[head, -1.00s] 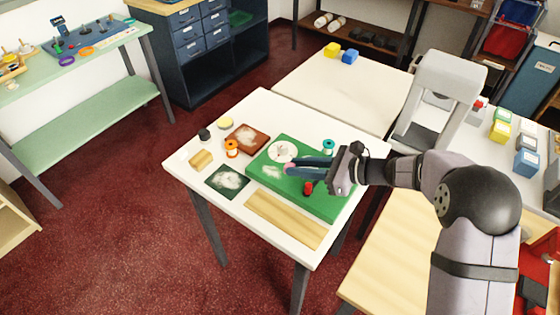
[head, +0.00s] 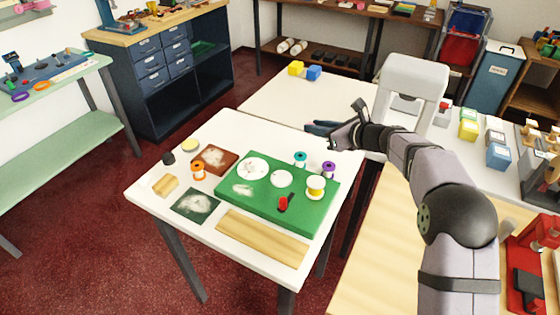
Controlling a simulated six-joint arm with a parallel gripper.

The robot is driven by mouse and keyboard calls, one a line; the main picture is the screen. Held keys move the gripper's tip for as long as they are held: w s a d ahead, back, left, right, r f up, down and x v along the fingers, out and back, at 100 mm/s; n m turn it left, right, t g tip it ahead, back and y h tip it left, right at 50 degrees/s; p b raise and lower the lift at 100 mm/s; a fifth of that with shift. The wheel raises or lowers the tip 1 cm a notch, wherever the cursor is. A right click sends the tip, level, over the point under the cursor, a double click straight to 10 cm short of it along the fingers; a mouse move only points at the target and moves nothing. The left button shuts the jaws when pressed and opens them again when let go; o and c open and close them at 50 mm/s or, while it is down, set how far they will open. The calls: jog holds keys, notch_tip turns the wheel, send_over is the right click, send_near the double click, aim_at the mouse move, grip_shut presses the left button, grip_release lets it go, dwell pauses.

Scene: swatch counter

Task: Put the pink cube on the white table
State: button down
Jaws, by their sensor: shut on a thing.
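My gripper (head: 312,127) is raised over the far right corner of the near white table (head: 140,197), close to the gap before the far white table (head: 268,98). Its dark fingers point left and are shut. A pink thing showed at the fingertips a second ago; the pink cube cannot be made out now and seems hidden by the fingers. The near table carries a green board (head: 270,213).
On or by the green board are white discs (head: 252,168), several spools (head: 316,187) and a red-ended tool (head: 283,203). A wooden strip (head: 262,238) lies in front. A grey chair (head: 410,90) stands right of the far table, whose middle is clear.

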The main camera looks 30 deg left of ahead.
aim_at(314, 159)
jog(key=shift+f, duration=4.5)
jog(key=shift+f, duration=0.15)
jog(key=c, duration=1.6)
grip_release()
jog(key=shift+r, duration=0.2)
jog(key=b+v, duration=0.1)
jog(key=v, duration=1.1)
jog(key=shift+r+b, duration=0.1)
jog(key=shift+b, duration=0.3)
